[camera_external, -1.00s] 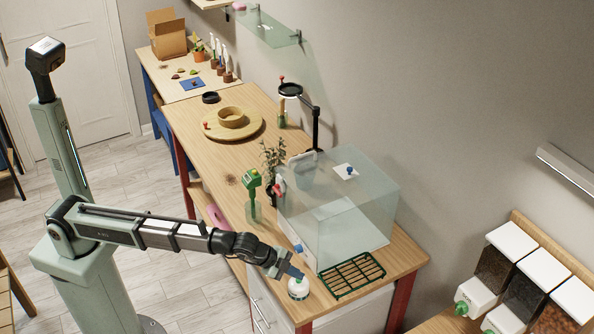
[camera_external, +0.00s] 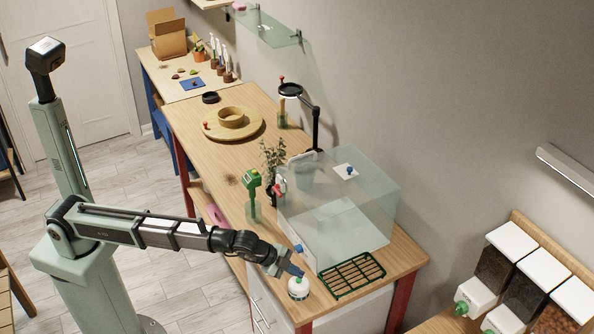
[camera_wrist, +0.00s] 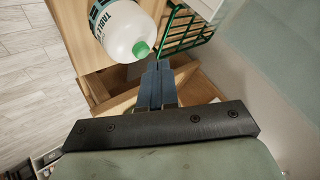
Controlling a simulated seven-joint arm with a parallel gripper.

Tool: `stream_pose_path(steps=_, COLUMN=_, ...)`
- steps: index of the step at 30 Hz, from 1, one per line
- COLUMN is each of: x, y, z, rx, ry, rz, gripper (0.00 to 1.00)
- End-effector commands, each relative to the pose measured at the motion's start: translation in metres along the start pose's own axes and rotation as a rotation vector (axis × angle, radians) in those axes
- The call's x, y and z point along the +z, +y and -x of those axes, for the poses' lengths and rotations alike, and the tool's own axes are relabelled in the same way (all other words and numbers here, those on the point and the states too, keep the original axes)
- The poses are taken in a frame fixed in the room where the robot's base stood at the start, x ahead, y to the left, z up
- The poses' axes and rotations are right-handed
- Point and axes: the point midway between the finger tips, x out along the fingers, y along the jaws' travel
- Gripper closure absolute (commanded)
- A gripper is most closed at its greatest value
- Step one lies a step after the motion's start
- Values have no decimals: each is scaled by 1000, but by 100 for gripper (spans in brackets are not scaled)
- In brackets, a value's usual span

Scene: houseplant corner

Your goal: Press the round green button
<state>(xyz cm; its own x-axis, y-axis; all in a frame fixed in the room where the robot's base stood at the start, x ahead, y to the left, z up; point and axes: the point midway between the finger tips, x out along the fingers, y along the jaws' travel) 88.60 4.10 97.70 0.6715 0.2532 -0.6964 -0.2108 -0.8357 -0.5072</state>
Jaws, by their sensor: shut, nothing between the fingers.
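The round green button (camera_wrist: 141,50) sits on top of a white rounded body with a green lettered band (camera_wrist: 125,28). This white body (camera_external: 299,290) also shows in the external view, at the near end of the wooden bench. My gripper (camera_wrist: 160,66) is shut and empty, its blue-grey fingers together. In the wrist view its fingertips are just beside the button, on the right. In the external view my gripper (camera_external: 298,272) is close over the white body and partly covers its top. I cannot tell whether the tips touch the button.
A green wire rack (camera_external: 352,275) lies right of the white body. A clear glass case (camera_external: 345,215) stands behind it. A green-headed device (camera_external: 252,180) stands left of the case. Dispensers with green knobs (camera_external: 461,309) are at the far right. Bench space (camera_external: 185,115) further back is clear.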

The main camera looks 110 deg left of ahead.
Motion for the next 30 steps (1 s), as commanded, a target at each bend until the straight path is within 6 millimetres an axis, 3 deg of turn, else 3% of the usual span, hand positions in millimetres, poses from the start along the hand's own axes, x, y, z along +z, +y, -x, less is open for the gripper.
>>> stream_pose_path(steps=14, x=-3, y=-3, z=4, rx=0, ry=0, rz=0, gripper=100)
stream_pose_path(steps=30, x=-26, y=-25, z=34, rx=-1, ry=1, rz=0, gripper=100)
